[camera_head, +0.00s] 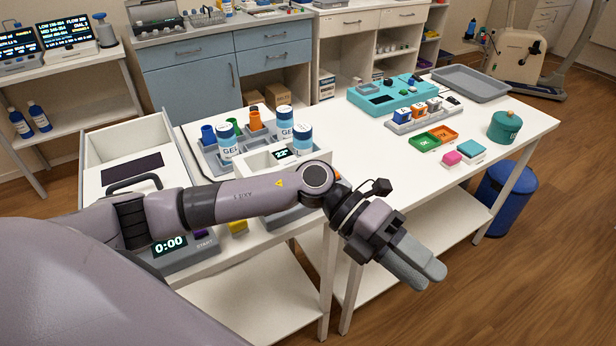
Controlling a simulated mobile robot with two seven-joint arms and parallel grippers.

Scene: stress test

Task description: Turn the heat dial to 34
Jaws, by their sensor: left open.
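A white device (258,160) with a small lit display (284,153) stands on the near table, partly behind my left arm. Its display digits are too small to read surely. I cannot make out a heat dial; the arm covers the lower part of the device. My left gripper (424,272) is out past the table's front edge, over the lower shelf and floor, to the right of the device. Its two grey fingers point down and right, with nothing held between them. It is open and apart from the device. My right gripper is not in view.
Blue-and-white jars (228,139) stand in a grey rack behind the device. A timer reading 0:00 (169,245) and a handled white box (132,160) are at the left. The right table holds a teal case (392,96), small trays, a green pot (504,126) and a grey tray (470,82).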

